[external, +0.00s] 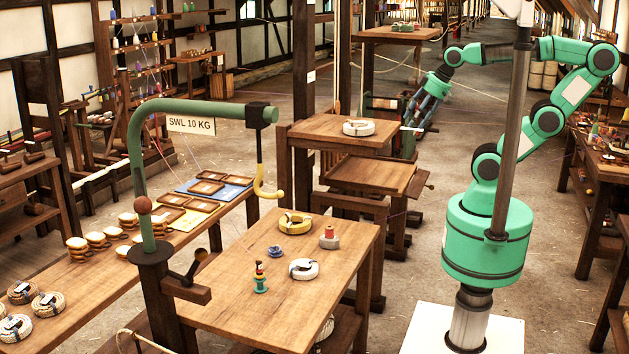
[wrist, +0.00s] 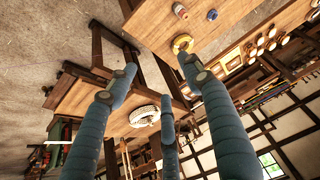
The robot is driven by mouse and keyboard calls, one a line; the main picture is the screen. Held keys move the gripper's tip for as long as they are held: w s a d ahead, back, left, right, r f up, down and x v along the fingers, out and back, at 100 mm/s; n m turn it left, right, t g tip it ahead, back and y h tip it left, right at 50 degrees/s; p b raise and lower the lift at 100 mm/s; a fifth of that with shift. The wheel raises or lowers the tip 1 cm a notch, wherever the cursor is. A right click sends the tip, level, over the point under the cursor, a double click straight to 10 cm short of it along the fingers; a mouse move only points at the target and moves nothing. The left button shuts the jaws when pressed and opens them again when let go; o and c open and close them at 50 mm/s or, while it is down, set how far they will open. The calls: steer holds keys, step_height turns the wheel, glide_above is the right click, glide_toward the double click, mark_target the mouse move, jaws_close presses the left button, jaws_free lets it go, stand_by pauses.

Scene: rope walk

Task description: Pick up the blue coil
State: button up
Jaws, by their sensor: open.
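The small blue coil (external: 275,251) lies on the wooden table in the front middle, between a yellow coil (external: 294,223) and a white coil (external: 303,269). In the wrist view the blue coil (wrist: 212,15) is near the top edge, apart from the fingers. My gripper (external: 416,122) is empty and raised, to the right of and beyond that table, beside the smaller table behind it. Its blue fingers (wrist: 155,85) are spread open in the wrist view.
A red spool on a grey coil (external: 329,238) and a stack of coloured pieces (external: 260,278) share the table. A green crane post with a yellow hook (external: 267,186) stands over its left side. Another white coil (external: 358,127) lies on the table behind.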

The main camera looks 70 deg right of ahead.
steer(key=o, duration=0.4)
steer(key=shift+w, duration=0.1)
steer(key=w+a+f+g, duration=0.15)
steer(key=w+a, duration=0.25)
steer(key=w, duration=0.6)
steer(key=w+a+f+m+g+b, duration=0.1)
steer(key=w+a+f, duration=0.2)
steer(key=w, duration=0.7)
steer(key=w+a+f+g, duration=0.15)
steer(key=w+a, duration=0.25)
steer(key=w, duration=0.7)
steer(key=shift+m+g, duration=0.4)
steer(key=shift+g, duration=0.4)
steer(key=w+a+f, duration=0.5)
steer(key=f, duration=0.5)
steer(key=w+a+f, duration=0.5)
steer(key=w+f, duration=0.1)
steer(key=f, duration=0.4)
steer(key=w+a+f+b, duration=0.1)
steer(key=w+a+f, duration=0.4)
steer(key=f, duration=0.5)
steer(key=shift+w+a+f, duration=0.25)
steer(key=shift+w+f, duration=0.1)
steer(key=shift+w, duration=0.05)
